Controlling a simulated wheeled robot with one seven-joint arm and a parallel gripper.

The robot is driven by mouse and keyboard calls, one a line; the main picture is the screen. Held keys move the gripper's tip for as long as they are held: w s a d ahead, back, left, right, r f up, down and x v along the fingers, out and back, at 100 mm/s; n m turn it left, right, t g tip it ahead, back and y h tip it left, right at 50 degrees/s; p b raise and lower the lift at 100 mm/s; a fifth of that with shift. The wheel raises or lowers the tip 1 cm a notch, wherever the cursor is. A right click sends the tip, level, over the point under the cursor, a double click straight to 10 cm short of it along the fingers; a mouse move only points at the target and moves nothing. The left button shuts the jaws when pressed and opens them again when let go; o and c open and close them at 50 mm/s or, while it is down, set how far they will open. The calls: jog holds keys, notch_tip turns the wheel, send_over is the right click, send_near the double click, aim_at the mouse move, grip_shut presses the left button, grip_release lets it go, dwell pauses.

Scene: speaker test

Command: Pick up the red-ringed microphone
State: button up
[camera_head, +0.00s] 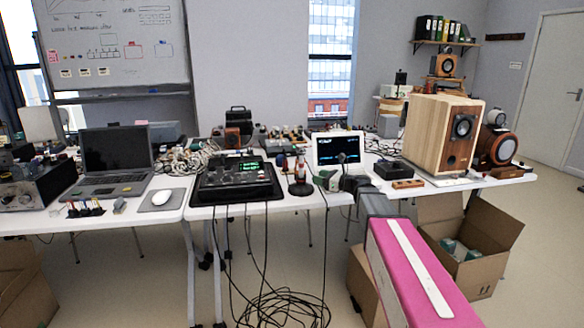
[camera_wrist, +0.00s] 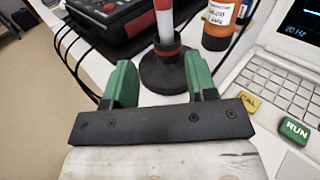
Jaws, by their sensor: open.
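The red-ringed microphone (camera_wrist: 168,70) stands upright on the white table in the wrist view. It has a round black base with a red ring and a red and white stem; its top is cut off by the frame. In the head view a small red and white upright piece on a dark base (camera_head: 301,188) stands between the black console and the white laptop. My gripper (camera_wrist: 158,64) is open, its two green fingers apart on either side of the base in the picture, with nothing held. In the head view my gripper (camera_head: 328,180) is just right of that piece.
An orange-brown bottle (camera_wrist: 220,22) stands close behind and right of the microphone. A white laptop (camera_wrist: 285,75) is at the right, with yellow and green key-like blocks. A black console (camera_head: 234,178) with cables is at the left. A cardboard box (camera_head: 470,245) stands on the floor.

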aim_at(301, 168)
jog(key=shift+m+t, duration=0.3)
jog(key=shift+m, duration=0.1)
jog(key=x, duration=0.4)
jog(key=r+x, duration=0.1)
jog(key=x, duration=0.1)
jog(key=shift+w+r, duration=0.1)
jog(key=shift+w, duration=0.3)
jog(key=shift+r+x, duration=0.2)
jog(key=shift+x, duration=1.1)
jog(key=shift+r+x, duration=0.25)
jog(key=shift+x, duration=1.05)
jog(key=shift+s, duration=0.1)
grip_shut()
